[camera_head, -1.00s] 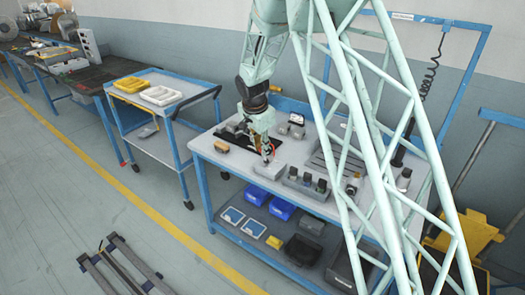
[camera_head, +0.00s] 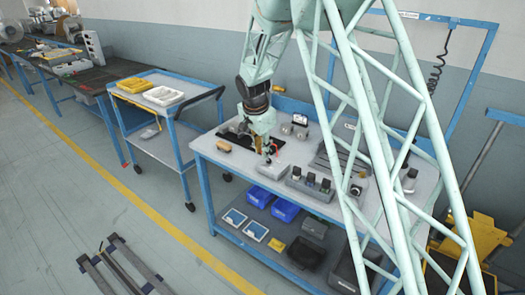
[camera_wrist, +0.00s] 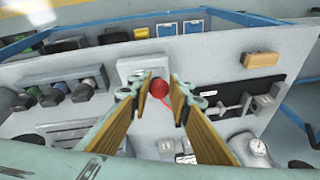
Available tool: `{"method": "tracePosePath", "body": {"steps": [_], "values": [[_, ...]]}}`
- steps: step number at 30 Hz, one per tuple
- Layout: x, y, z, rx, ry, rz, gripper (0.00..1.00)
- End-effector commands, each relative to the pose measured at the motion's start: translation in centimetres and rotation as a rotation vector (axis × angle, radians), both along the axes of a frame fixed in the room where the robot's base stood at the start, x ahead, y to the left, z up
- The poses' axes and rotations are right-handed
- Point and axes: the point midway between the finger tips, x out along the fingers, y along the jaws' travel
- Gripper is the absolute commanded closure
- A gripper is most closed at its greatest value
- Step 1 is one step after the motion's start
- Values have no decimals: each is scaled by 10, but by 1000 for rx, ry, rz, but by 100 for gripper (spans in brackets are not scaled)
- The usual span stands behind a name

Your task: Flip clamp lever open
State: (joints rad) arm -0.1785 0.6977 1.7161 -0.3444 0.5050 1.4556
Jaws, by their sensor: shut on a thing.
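My gripper (camera_wrist: 163,88) is shut on a round red knob (camera_wrist: 161,89), which I take to be the end of the clamp lever. The knob sits between the two fingertips in the wrist view. A light grey block (camera_wrist: 131,68) lies just beyond it, and it also shows in the head view (camera_head: 272,170). In the head view my gripper (camera_head: 268,155) points down over the front of the bench, with a spot of red at its fingers.
The bench top (camera_head: 225,165) holds a tan block (camera_wrist: 261,60), a black plate (camera_wrist: 225,88) with a metal rod, and a round gauge (camera_wrist: 258,148). A grey holder with several dark-capped items (camera_head: 310,184) stands to the right. Blue bins (camera_head: 285,210) are on the lower shelf.

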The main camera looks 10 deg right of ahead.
Motion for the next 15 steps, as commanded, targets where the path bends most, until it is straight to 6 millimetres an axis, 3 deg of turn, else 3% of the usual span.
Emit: {"method": "tracePosePath", "body": {"steps": [1,6,15], "values": [[-10,0,-9,-3,22,-2,82],[-8,0,-7,-3,18,-2,68],[-5,0,-4,-2,10,-1,68]]}}
